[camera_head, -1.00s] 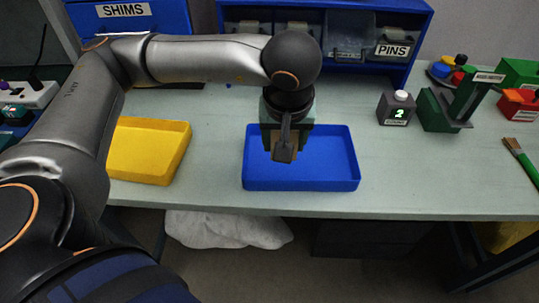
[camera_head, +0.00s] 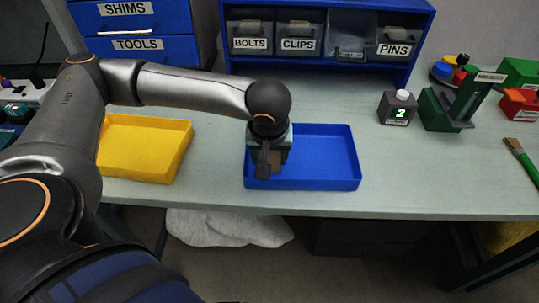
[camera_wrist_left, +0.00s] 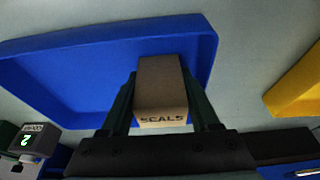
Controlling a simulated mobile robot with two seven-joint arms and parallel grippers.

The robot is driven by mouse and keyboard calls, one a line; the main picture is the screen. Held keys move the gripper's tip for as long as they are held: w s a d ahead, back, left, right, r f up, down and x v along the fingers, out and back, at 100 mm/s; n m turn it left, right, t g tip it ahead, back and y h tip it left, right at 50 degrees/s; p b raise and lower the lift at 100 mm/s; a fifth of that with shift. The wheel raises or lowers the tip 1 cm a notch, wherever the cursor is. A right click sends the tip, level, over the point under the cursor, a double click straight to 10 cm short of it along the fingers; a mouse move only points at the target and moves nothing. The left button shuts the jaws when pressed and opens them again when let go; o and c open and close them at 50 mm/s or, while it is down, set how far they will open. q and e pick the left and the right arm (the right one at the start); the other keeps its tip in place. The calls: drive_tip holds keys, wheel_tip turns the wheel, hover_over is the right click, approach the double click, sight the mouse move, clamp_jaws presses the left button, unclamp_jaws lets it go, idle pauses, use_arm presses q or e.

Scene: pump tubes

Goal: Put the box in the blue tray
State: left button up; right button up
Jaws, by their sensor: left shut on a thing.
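The blue tray (camera_head: 325,160) lies on the bench near its front edge and also shows in the left wrist view (camera_wrist_left: 75,75). My left gripper (camera_head: 268,165) is over the left part of the tray, pointing down. In the left wrist view it (camera_wrist_left: 165,100) is shut on a brown cardboard box (camera_wrist_left: 160,90) marked SEALS, with one finger on each side. In the head view the gripper mostly hides the box. I cannot tell whether the box touches the tray floor. My right gripper is not in view.
A yellow tray (camera_head: 145,145) lies to the left of the blue tray. A blue rack with labelled bins (camera_head: 300,38) stands behind. A small counter (camera_head: 397,107), a green fixture (camera_head: 450,105) and a brush (camera_head: 522,160) are on the right. The bench between the blue tray and the brush is clear.

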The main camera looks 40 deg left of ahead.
use_arm(q)
drive_tip(key=shift+f, duration=0.25)
drive_tip(key=o, duration=1.4)
drive_tip(key=shift+r, duration=0.1)
drive_tip(key=shift+r, duration=0.4)
drive_tip(key=v, duration=1.1)
drive_tip(key=shift+s+d+r, duration=0.15)
drive_tip(key=shift+r, duration=0.1)
